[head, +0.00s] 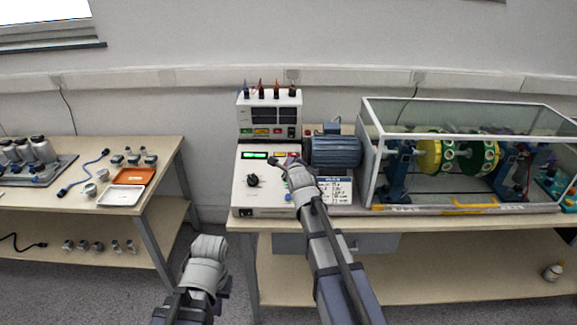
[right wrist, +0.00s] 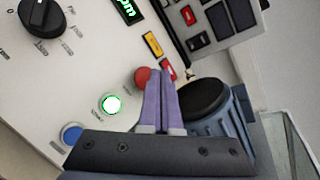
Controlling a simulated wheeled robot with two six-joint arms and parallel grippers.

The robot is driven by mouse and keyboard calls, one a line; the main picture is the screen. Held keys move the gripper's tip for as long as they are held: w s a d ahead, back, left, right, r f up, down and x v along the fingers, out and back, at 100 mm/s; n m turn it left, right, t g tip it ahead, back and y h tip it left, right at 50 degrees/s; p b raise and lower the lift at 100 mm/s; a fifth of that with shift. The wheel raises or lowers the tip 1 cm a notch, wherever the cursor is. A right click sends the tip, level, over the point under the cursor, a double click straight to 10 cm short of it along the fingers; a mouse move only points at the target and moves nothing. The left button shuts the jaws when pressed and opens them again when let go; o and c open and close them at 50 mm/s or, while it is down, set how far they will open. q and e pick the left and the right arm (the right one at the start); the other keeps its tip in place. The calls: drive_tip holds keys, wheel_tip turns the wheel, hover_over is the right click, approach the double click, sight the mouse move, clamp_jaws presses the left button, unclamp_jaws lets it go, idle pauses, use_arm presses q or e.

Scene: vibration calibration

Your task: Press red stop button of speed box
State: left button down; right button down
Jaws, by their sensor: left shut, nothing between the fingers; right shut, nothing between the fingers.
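The speed box (head: 240,200) is a white case on the right-hand bench with a black knob (right wrist: 42,15) and a lit green display (head: 254,155). In the right wrist view its round red button (right wrist: 142,76) sits just left of my fingertips, partly covered by them. A green-ringed lit button (right wrist: 111,104) and a blue button (right wrist: 72,134) are lower left. My right gripper (head: 275,161) is shut and empty over the panel; I cannot tell whether it touches it. My left gripper (head: 208,246) is shut and empty, low in front of the gap between the benches.
A meter unit (head: 269,106) with several probes stands behind the box. A blue motor (head: 337,151) and a clear-walled rotor enclosure (head: 470,207) stand to its right. The left bench (head: 150,150) holds an orange tray (head: 135,176), a white tray (head: 121,195) and a cable (head: 82,177).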

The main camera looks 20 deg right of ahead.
drive_tip(key=shift+f, duration=0.1)
idle(0.7)
drive_tip(key=shift+w+f+b, duration=0.2)
drive_tip(key=shift+f+b, duration=0.1)
drive_tip(key=shift+b, duration=0.1)
drive_tip(key=shift+w+d+f+b, duration=0.1)
drive_tip(key=shift+w+f+b, duration=0.05)
drive_tip(key=shift+f+b, duration=0.2)
idle(0.6)
idle(0.4)
drive_tip(key=shift+s+r+p, duration=0.35)
drive_tip(key=shift+r+p, duration=0.4)
drive_tip(key=r+p, duration=0.1)
drive_tip(key=s+r+p, duration=0.1)
drive_tip(key=r+p, duration=0.1)
drive_tip(key=s+r+p, duration=0.1)
drive_tip(key=shift+a+r, duration=0.25)
drive_tip(key=shift+a, duration=0.15)
